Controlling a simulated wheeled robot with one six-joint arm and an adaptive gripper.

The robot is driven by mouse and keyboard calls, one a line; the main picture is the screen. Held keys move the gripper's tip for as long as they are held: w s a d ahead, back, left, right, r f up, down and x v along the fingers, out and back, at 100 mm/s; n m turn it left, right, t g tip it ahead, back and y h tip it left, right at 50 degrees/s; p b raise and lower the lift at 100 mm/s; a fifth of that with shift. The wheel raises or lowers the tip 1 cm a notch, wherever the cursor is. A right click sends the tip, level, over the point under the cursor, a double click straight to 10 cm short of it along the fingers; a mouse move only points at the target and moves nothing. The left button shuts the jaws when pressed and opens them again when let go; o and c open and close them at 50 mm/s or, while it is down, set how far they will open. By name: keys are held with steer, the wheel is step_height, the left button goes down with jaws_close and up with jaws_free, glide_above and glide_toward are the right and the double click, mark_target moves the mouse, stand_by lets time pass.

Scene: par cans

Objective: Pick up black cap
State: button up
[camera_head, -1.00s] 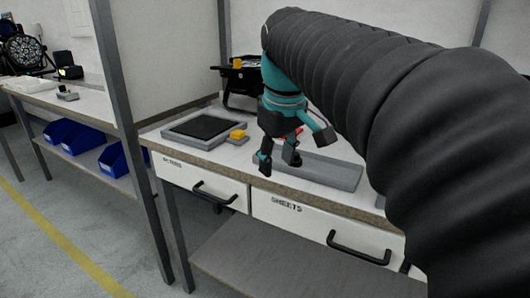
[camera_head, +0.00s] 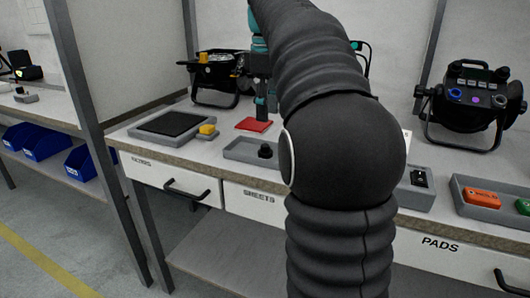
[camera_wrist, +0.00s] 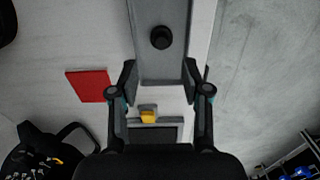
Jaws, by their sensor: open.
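The black cap (camera_head: 265,150) sits in a shallow grey tray (camera_head: 238,151) on the bench, left of my arm. In the wrist view the cap (camera_wrist: 161,37) shows whole near the top centre, inside the grey tray (camera_wrist: 160,68). My gripper (camera_head: 263,110) is beyond the tray in the head view, partly hidden by my arm. In the wrist view my gripper (camera_wrist: 160,82) is open and empty, its two fingers spread either side of the tray's near part. The cap lies ahead of the fingertips, apart from them.
A red sheet (camera_head: 254,125) lies behind the tray. A yellow block (camera_head: 207,129) and a black pad in a grey tray (camera_head: 148,131) are to the left. A par can (camera_head: 215,75) stands behind. Trays with an orange item (camera_head: 481,197) and another par can (camera_head: 470,105) are right.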

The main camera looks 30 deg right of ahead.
mark_target(265, 145)
steer(key=f+b, duration=0.1)
steer(key=f, duration=0.3)
steer(key=f+b, duration=0.1)
steer(key=f, duration=0.4)
steer(key=shift+w+a+f, duration=0.1)
steer(key=shift+a+f, duration=0.1)
steer(key=shift+f, duration=0.05)
steer(key=c, duration=0.5)
